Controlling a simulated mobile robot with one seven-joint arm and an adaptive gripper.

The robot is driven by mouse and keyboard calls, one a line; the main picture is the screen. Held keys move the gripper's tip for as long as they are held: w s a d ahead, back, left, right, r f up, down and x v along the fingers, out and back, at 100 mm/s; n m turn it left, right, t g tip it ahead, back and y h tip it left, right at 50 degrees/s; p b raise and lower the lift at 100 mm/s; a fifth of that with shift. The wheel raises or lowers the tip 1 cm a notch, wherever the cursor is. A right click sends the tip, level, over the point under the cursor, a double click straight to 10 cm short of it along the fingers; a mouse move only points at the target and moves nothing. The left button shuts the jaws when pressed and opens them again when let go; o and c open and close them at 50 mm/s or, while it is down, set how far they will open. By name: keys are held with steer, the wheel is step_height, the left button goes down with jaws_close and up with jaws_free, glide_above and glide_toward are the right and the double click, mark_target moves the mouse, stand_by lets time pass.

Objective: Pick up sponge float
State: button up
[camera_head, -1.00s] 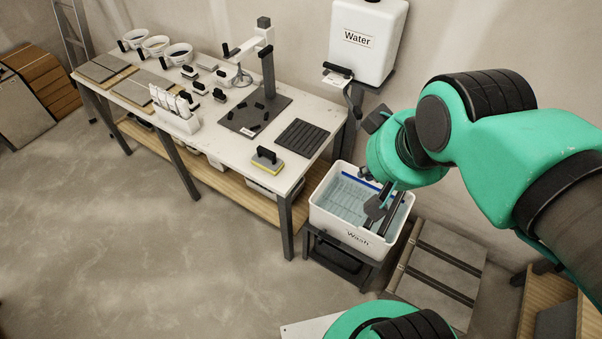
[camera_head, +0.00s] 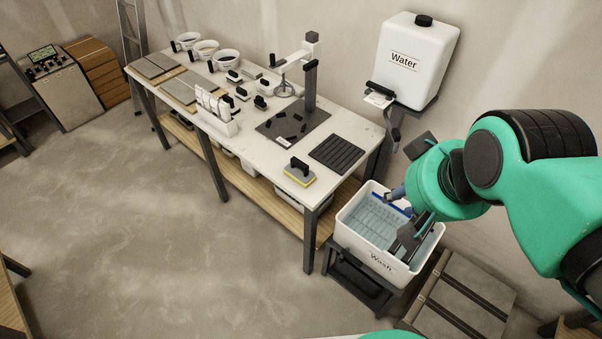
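The sponge float (camera_head: 299,176) lies near the front right corner of the worktable. It has a black handle on top, a pale plate and a yellow sponge layer below. My gripper (camera_head: 410,236) points down over the white Wash tub (camera_head: 379,262), to the right of the float and well apart from it. Its dark fingers overlap the tub in the picture, and I cannot tell whether they are open or shut. I see nothing clearly held in it.
The worktable (camera_head: 350,122) carries a black ribbed mat (camera_head: 337,153) behind the float, a dark board (camera_head: 297,128), a white holder (camera_head: 217,121) and several bowls. The floor left of the table is clear.

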steer(key=shift+o, duration=1.4)
steer(key=w+a+f+n+g, duration=0.1)
steer(key=w+a+f+n, duration=0.1)
steer(key=w, duration=0.7)
steer(key=w+a+f+n+g+b, duration=0.1)
steer(key=w+a, duration=0.1)
steer(key=w, duration=0.8)
steer(key=w+a+f+n, duration=0.2)
steer(key=w, duration=0.7)
steer(key=w+a+f+n+g, duration=0.1)
steer(key=w+a+f, duration=0.2)
steer(key=w+f, duration=0.4)
steer(key=w+a+f+n+b, duration=0.1)
steer(key=w+a+f, duration=0.1)
steer(key=w+f, duration=0.5)
steer(key=w+a+f+n+g+y, duration=0.1)
steer(key=w+a+f+n, duration=0.1)
steer(key=w+f, duration=0.4)
step_height(320, 180, down, 6)
steer(key=shift+w+a+r+g+b, duration=0.3)
steer(key=shift+w+a, duration=0.1)
steer(key=shift+a, duration=0.4)
